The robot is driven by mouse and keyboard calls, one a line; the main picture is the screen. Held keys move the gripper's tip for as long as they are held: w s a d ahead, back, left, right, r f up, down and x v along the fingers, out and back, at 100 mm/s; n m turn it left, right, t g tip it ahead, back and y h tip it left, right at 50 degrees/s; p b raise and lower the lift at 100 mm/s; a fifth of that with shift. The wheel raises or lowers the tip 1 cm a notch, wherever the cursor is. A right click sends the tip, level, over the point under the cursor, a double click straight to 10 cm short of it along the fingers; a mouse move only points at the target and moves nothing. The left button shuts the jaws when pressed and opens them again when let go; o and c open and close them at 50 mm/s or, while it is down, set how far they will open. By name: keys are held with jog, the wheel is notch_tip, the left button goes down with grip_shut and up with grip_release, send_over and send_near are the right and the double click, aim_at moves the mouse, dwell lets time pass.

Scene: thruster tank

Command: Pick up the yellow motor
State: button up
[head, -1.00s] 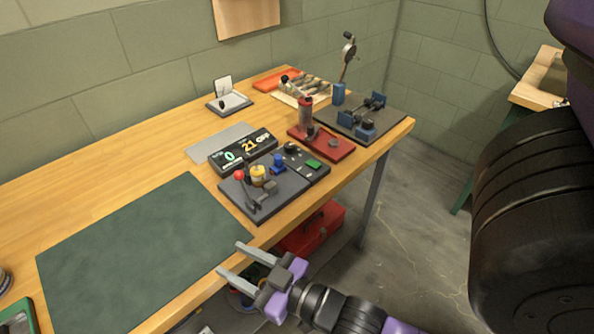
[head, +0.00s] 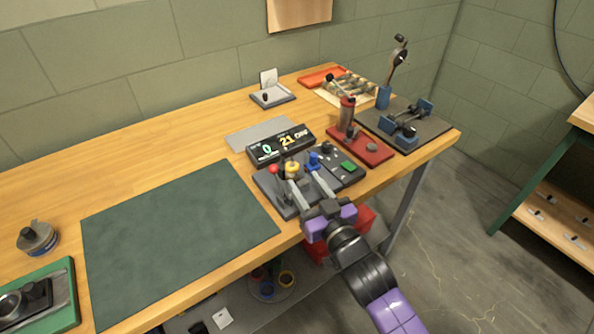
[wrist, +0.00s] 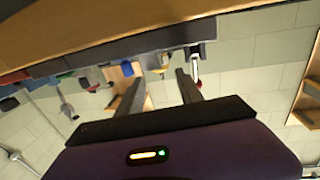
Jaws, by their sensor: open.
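The yellow motor (head: 292,168) is a small yellow cylinder standing on a dark grey base plate (head: 277,199) near the table's front edge. A lever with a red knob (head: 274,169) is left of it, and a blue part (head: 313,160) is right of it. My gripper (head: 303,183) is open and empty, its two fingers reaching over the plate from the front, close to the motor. In the wrist view, the scene is upside down; the yellow motor (wrist: 155,62) shows beyond and between the open fingers (wrist: 159,76). Its contact with the fingers cannot be told.
A black display (head: 280,146) reading 0 and 21 stands behind the plate. A black box with a green button (head: 348,166) and a red base with a cylinder (head: 372,153) are to the right. A green mat (head: 175,240) leaves clear room on the left.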

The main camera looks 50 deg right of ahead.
aim_at(295, 170)
jog(key=p+x, duration=0.2)
jog(key=x, duration=0.5)
jog(key=shift+w+r, duration=0.1)
jog(key=shift+w, duration=0.05)
grip_shut()
